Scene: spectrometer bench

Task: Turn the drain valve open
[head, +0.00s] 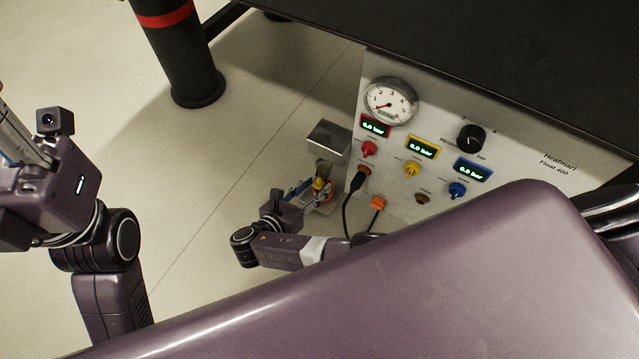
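A small brass-coloured fitting with yellow and red parts (321,186) sits low at the left edge of the instrument panel, below a grey metal box. It appears to be the drain valve, but its handle and its position are too small to make out. My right gripper (302,192) reaches up to this fitting from the lower left, its fingers right beside it. I cannot tell whether they touch or grip it. My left gripper (14,135) is at the far left, away from the panel, with its fingers cut off by the picture edge.
The panel (540,200) carries a round gauge (390,101), several small displays, coloured knobs and a black dial (471,138). A black cable (349,205) and an orange plug (377,203) hang close to the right gripper. The grey box (328,138) is just above. A black post (182,55) stands behind.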

